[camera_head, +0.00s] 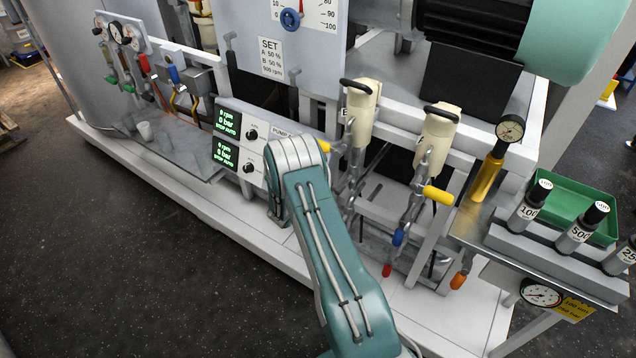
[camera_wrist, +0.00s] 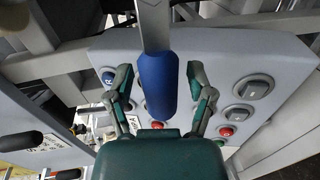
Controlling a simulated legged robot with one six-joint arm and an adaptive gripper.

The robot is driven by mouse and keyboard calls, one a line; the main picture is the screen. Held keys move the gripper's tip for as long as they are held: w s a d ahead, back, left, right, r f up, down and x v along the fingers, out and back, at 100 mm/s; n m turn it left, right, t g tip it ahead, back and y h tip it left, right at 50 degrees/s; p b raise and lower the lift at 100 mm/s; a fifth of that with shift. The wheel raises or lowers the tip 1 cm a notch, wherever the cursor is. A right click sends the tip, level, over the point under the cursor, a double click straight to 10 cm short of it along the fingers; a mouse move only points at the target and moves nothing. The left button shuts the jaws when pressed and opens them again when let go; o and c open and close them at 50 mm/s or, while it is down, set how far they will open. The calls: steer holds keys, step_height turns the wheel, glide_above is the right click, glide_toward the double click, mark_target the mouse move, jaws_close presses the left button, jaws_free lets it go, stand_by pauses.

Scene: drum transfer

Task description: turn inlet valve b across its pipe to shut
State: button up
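A blue valve handle (camera_wrist: 157,88) on a flat grey metal lever stands upright in the wrist view. My gripper (camera_wrist: 159,74) is open, with one finger on each side of the handle and a visible gap on both sides. In the head view my arm covers this valve, and my gripper is hidden behind it. The cream unit marked B (camera_head: 360,115) stands just right of my arm, with a yellow handle (camera_head: 323,146) partly showing. The pipe under the blue handle is not clearly visible.
A second cream unit (camera_head: 437,140) at right has a yellow handle (camera_head: 438,194), a blue handle (camera_head: 398,237) and a red handle (camera_head: 387,270). A control box (camera_head: 228,143) with green displays stands left of my arm. Grey panels with knobs (camera_wrist: 253,87) lie behind my fingers.

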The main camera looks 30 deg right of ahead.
steer(key=shift+a, duration=0.5)
steer(key=v, duration=1.1)
steer(key=shift+s, duration=0.15)
steer(key=s+a+r+m+g+y, duration=0.1)
steer(key=s+r+m+g, duration=0.1)
steer(key=s+r, duration=0.35)
steer(key=s+r+m+g+y, duration=0.1)
steer(key=s+r+g, duration=0.1)
steer(key=r, duration=0.6)
steer(key=s+a+r+m+g+y, duration=0.1)
steer(key=s+r+m+g, duration=0.1)
steer(key=s+r, duration=0.35)
steer(key=s+a+r+t+y, duration=0.5)
steer(key=s+a+r+y, duration=0.6)
steer(key=s+a+r, duration=0.3)
steer(key=shift+s+a+n+t+y, duration=0.3)
steer(key=shift+s+a+n, duration=0.1)
steer(key=shift+s+a, duration=0.75)
